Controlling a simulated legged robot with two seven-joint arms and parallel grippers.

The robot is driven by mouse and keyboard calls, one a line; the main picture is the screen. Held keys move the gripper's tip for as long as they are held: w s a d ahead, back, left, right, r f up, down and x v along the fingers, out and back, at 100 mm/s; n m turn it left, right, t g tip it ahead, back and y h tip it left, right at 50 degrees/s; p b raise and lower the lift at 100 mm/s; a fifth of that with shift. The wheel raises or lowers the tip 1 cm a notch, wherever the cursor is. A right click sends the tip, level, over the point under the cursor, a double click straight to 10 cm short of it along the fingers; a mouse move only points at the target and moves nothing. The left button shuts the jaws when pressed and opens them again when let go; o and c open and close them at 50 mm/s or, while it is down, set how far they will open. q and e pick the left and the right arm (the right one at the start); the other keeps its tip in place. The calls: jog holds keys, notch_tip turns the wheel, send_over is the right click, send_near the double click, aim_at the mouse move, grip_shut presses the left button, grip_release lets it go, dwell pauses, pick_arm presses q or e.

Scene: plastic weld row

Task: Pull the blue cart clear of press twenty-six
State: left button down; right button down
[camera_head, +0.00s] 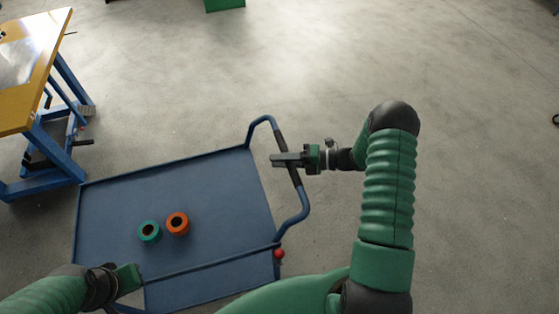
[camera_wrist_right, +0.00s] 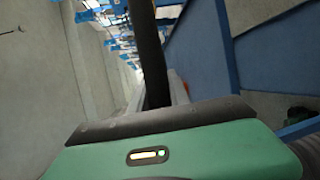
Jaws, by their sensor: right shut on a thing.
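The blue cart (camera_head: 215,185) stands at lower left in the head view, with a low rim and a looped push handle (camera_head: 301,205) on its right end. My right gripper (camera_head: 284,160) is shut on the handle's black grip sleeve. In the right wrist view the dark grip bar (camera_wrist_right: 150,55) runs down to my gripper body. My left gripper (camera_head: 128,278) is low at the cart's near edge; its fingers are hard to make out. No press marked twenty-six can be identified.
A teal roll (camera_head: 149,231) and an orange roll (camera_head: 177,223) lie on the cart deck. A red knob (camera_head: 279,254) is at its near right corner. A yellow-topped table (camera_head: 48,50) with blue legs stands at upper left. A green object (camera_head: 224,4) is at the top. Floor right of the handle is clear.

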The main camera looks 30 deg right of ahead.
jog(key=shift+s+a+f, duration=0.15)
jog(key=shift+s+f, duration=0.05)
jog(key=shift+f, duration=0.15)
jog(key=shift+w+a+p, duration=0.2)
jog(key=shift+a+p, duration=0.2)
jog(key=shift+a, duration=0.55)
jog(key=c, duration=1.3)
grip_release()
jog(key=shift+r, duration=0.1)
jog(key=shift+o, duration=0.3)
jog(key=shift+d, duration=0.4)
jog(key=b+v, duration=0.2)
jog(key=v, duration=1.4)
jog(key=shift+d, duration=0.35)
jog(key=shift+r, duration=0.1)
